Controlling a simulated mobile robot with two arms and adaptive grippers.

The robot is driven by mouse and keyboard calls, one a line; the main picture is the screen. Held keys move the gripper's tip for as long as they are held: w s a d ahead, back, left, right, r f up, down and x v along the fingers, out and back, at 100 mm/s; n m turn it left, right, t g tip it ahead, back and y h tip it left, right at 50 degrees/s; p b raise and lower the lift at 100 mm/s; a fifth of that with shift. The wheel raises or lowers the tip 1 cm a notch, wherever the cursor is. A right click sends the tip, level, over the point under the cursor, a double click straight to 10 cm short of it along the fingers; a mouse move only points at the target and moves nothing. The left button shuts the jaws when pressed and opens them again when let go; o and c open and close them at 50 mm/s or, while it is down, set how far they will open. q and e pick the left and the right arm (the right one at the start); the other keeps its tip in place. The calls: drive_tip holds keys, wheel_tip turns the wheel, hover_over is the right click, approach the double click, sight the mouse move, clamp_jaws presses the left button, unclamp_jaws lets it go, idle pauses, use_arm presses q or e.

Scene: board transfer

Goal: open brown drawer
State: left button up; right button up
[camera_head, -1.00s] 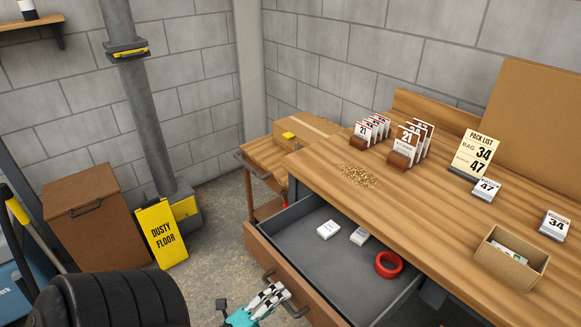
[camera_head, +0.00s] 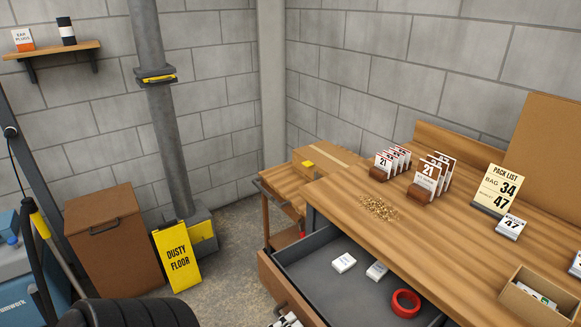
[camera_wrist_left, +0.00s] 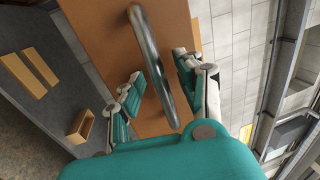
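The brown drawer (camera_head: 283,283) under the wooden workbench stands open in the head view. Its grey inside shows two small white packs and a red tape roll (camera_head: 405,303). Only a little of my left gripper (camera_head: 287,321) shows at the bottom edge, by the drawer's front handle. In the left wrist view, my left gripper (camera_wrist_left: 158,76) has its fingers apart, one to each side of a metal bar handle (camera_wrist_left: 150,58) on a brown panel (camera_wrist_left: 100,40). Whether the fingers touch the bar is unclear. My right gripper is not in view.
The workbench top (camera_head: 400,240) carries number cards, a pack list sign (camera_head: 497,190) and an open box (camera_head: 540,298). A wooden cart (camera_head: 283,195) stands beside it. A brown cabinet (camera_head: 117,243) and a yellow "dusty floor" sign (camera_head: 176,257) stand left. Floor between is clear.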

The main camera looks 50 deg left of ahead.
use_arm(q)
drive_tip(key=v, duration=1.2)
